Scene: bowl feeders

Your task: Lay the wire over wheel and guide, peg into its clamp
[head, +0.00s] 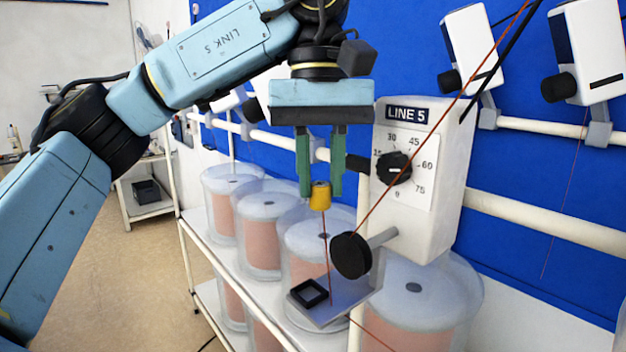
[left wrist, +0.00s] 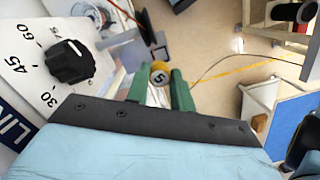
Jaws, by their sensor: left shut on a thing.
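My left gripper (head: 321,190) points down with its green fingers shut on a yellow peg (head: 320,198), held in the air above and left of the black wheel (head: 350,256). The peg also shows between the fingertips in the left wrist view (left wrist: 160,73). A thin red-orange wire (head: 326,250) hangs from the peg towards a grey plate (head: 342,303). Another stretch of wire (head: 440,122) slants from the upper right down to the wheel. A black square frame (head: 309,293), apparently the clamp, sits on the plate, below the peg. I cannot make out the guide. My right gripper is not in view.
The white LINE 5 box (head: 418,175) with its dial knob (head: 394,168) stands close right of the gripper. Lidded bowl feeders (head: 262,240) line the white bench. A white rail (head: 540,232) crosses the blue wall. Open floor (head: 130,280) lies at left.

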